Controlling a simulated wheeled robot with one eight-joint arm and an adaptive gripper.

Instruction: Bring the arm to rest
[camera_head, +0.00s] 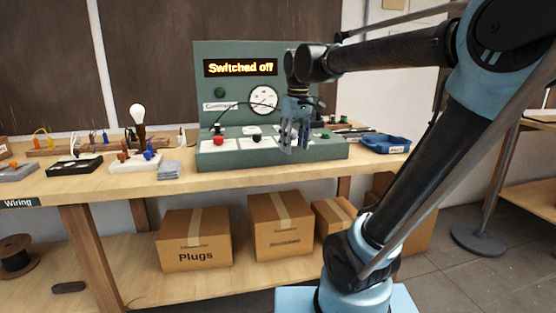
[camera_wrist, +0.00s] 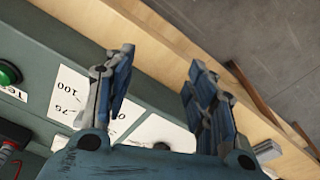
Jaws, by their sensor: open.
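My gripper (camera_head: 295,138) is open and empty, fingers pointing down, over the right part of the green tester (camera_head: 330,152) in the head view. In the wrist view my gripper (camera_wrist: 150,95) shows two blue fingers spread apart with nothing between them. Behind them lie the tester's base (camera_wrist: 60,30) with white labels, and the bench edge (camera_wrist: 160,45). The arm reaches in from the right, its elbow high. The tester's display (camera_head: 240,67) reads "Switched off".
A bulb on a holder (camera_head: 138,115), small boards and a grey stack (camera_head: 169,170) stand left on the bench. A blue tray (camera_head: 386,144) sits to the right. Cardboard boxes (camera_head: 195,239) lie on the lower shelf. A green button (camera_wrist: 8,72) shows in the wrist view.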

